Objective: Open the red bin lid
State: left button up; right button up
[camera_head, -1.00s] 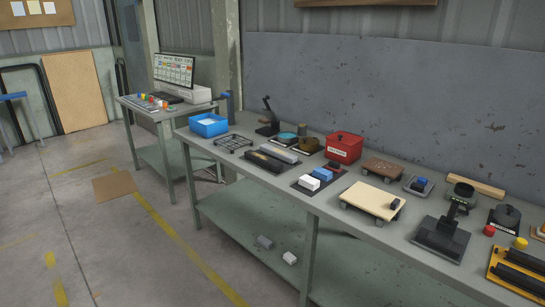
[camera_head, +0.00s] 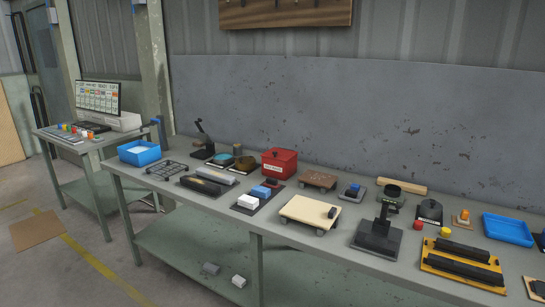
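The red bin (camera_head: 279,164) is a small box with a white label on its front. Neither of my grippers shows in the head view.
The grey-green workbench (camera_head: 284,240) holds several items. A brown board (camera_head: 318,179) is right of the bin, a cream wheeled board (camera_head: 309,211) in front, a blue tray (camera_head: 139,153) at the left end.

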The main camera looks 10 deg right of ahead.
aim_at(275, 152)
jog(key=i+j+z, duration=0.1)
jog(key=i, duration=0.5)
jog(key=i+j, duration=0.15)
jog(key=i, duration=0.4)
jog(key=z, duration=0.05)
